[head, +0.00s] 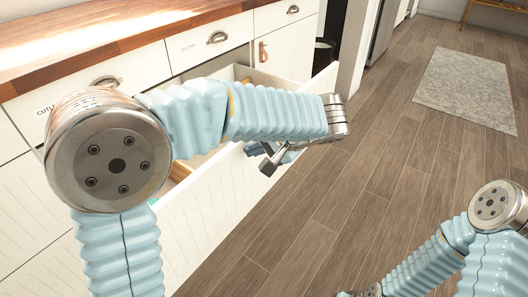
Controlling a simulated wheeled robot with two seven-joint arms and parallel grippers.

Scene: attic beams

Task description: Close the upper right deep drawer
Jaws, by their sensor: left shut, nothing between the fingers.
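A deep white drawer (215,205) stands pulled out from the counter, with its long front panel slanting across the middle of the head view. My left arm crosses over it and hides much of its inside. My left gripper (268,160) is shut and empty, at the upper edge of the front panel; I cannot tell whether it touches. My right gripper (368,291) shows only as a small part at the bottom edge, over the floor, away from the drawer. Its fingers cannot be made out.
A wooden countertop (130,38) runs above white cabinets with shut drawers that have cup handles (217,37). A leather pull (262,51) hangs on a front behind the open drawer. The wooden floor (370,170) to the right is clear, with a grey rug (465,88) farther off.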

